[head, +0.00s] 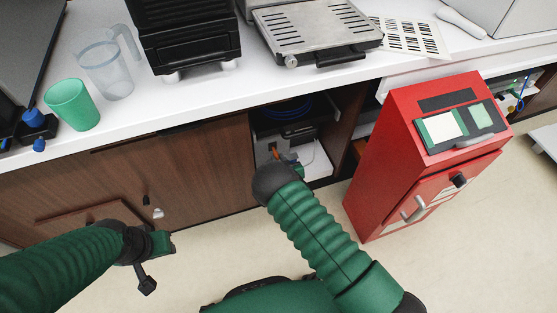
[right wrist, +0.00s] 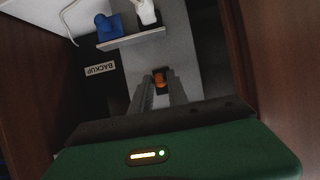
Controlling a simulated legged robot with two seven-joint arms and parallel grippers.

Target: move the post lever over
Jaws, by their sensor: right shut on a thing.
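The post lever appears as a small orange piece (right wrist: 160,80) in the right wrist view, on a grey unit inside the open cabinet bay. It also shows as an orange bit in the head view (head: 274,150), just beyond my right wrist. My right gripper (right wrist: 159,77) is shut on this lever, one finger on each side. In the head view my own arm hides most of that gripper. My left gripper (head: 166,243) hangs in front of the brown cabinet doors, away from the lever; its fingers are not clear.
A "BACKUP" label (right wrist: 100,70) and a ledge (right wrist: 131,39) with a blue piece (right wrist: 109,27) are close to the lever. Brown bay walls (right wrist: 290,60) flank my gripper. A red cabinet (head: 383,165) stands right of the bay. The white counter (head: 215,103) is above.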

